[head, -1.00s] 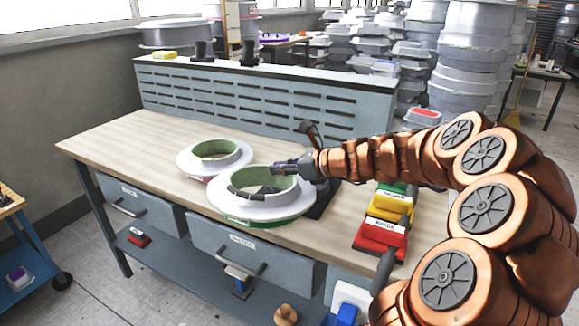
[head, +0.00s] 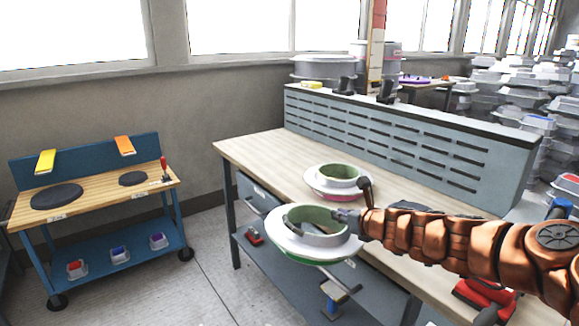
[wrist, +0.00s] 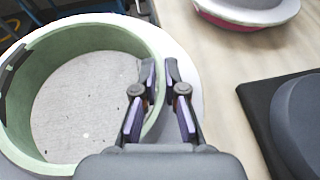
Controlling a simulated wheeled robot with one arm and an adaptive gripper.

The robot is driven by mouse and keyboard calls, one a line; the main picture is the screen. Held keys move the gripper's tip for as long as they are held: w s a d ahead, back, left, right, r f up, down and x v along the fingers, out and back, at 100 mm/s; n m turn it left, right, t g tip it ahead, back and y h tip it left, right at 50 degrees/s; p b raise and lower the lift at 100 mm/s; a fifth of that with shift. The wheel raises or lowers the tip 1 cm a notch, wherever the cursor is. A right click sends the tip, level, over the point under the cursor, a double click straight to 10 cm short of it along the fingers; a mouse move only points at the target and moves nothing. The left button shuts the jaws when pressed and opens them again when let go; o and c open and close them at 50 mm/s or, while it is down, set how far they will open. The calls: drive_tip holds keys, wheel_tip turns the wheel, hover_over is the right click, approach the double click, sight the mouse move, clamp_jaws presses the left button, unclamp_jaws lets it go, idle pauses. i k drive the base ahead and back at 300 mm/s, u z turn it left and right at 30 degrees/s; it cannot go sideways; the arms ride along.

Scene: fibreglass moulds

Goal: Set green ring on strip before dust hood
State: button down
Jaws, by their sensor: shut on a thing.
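The green ring (head: 308,251), a green-lined collar with a wide white flange and green underside, is held level in my gripper (head: 350,216). In the wrist view my gripper (wrist: 158,78) is shut on the right wall of the green ring (wrist: 95,35). Grey speckled floor shows through its opening, so it hangs beyond the bench's front edge. The long grey-blue slotted housing (head: 400,138), apparently the dust hood, runs along the back of the bench. The pale wooden strip of bench top (head: 268,152) before it is partly hidden by my arm.
A similar ring with a pink underside (head: 337,185) stands on the bench near the hood; its flange also shows in the wrist view (wrist: 250,10). A dark pad (wrist: 262,110) lies on the bench. A blue cart (head: 95,200) stands left, with open floor (head: 200,270) between.

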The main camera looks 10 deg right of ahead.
sight(295, 161)
drive_tip(key=u, duration=0.55)
drive_tip(key=i, duration=2.3)
drive_tip(key=z, duration=0.7)
